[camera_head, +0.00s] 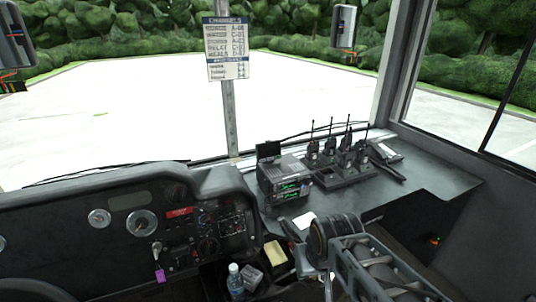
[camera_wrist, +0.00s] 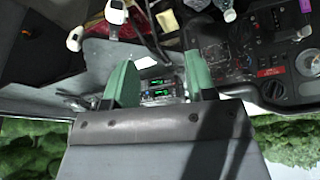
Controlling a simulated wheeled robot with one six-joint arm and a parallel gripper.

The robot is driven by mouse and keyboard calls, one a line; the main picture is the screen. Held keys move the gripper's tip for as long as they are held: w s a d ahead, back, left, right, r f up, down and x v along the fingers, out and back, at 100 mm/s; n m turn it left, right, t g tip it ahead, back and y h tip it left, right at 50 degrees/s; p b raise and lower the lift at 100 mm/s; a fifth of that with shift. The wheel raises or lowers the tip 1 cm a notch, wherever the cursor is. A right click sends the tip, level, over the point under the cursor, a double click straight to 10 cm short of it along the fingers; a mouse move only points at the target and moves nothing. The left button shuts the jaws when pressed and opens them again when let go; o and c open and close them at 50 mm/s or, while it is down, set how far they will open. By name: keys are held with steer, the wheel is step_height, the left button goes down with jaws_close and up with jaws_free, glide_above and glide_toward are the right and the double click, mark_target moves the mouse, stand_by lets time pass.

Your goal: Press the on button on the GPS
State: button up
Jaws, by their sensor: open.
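A small dark screen, which looks like the GPS (camera_head: 268,150), stands upright on top of the radio stack (camera_head: 284,178) on the dashboard. Its on button is too small to make out. My gripper (camera_wrist: 160,82) is open and empty, with its two green fingers apart. In the wrist view, which is upside down, the radio stack's green displays (camera_wrist: 158,94) show between the fingers, farther off and not touched. I cannot make out the GPS there; my gripper body covers the area below the displays. In the head view my arm is at the lower right, in front of the dashboard.
Several handheld radios (camera_head: 345,155) stand in a charger right of the stack. The instrument panel (camera_head: 140,225) is at left. A water bottle (camera_head: 235,281) and a yellow pad (camera_head: 275,253) sit low in the middle. A channel sign (camera_head: 226,48) hangs on the windshield post.

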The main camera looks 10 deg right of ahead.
jaws_close()
stand_by(1.4)
